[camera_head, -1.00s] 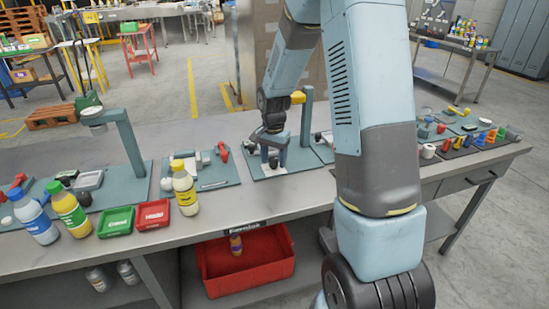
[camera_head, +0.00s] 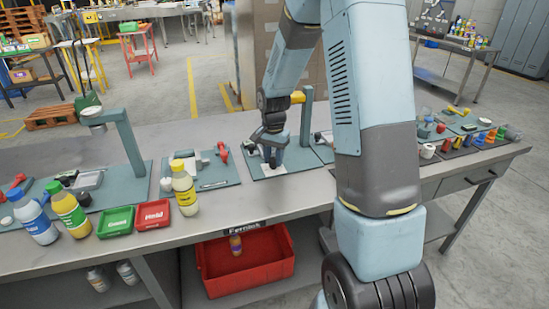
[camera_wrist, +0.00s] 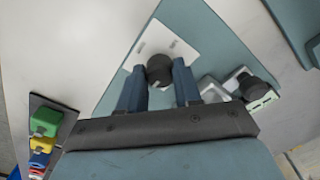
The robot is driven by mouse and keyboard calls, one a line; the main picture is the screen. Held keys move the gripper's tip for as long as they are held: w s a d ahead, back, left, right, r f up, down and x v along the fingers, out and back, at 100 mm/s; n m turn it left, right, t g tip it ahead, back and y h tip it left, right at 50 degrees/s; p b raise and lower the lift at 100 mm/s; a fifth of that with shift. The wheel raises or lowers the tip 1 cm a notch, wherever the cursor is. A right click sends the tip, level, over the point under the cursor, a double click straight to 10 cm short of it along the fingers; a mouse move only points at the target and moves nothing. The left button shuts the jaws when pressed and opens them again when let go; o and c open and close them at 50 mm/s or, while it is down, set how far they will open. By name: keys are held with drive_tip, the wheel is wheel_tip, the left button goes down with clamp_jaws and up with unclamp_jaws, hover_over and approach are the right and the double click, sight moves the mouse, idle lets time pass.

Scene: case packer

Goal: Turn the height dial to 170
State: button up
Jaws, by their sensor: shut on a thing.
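In the wrist view, the height dial is a dark round knob (camera_wrist: 159,68) on a white plate (camera_wrist: 180,42) fixed to a teal board (camera_wrist: 120,85). The two blue fingers of my gripper (camera_wrist: 160,78) stand on either side of it, shut on it. The plate's markings are too small to read, so I cannot tell the setting. In the head view, my gripper (camera_head: 273,155) is down over the same teal board near the middle of the bench, and it hides most of the dial.
In the wrist view, a grey fixture with another black knob (camera_wrist: 257,88) stands close right of my fingers. Coloured blocks (camera_wrist: 42,135) lie at the left.

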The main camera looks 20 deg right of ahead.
drive_tip(key=n, duration=0.8)
drive_tip(key=shift+n, duration=0.4)
drive_tip(key=n, duration=0.4)
drive_tip(key=shift+n, duration=2.2)
drive_tip(key=o, duration=1)
drive_tip(key=shift+o, duration=0.2)
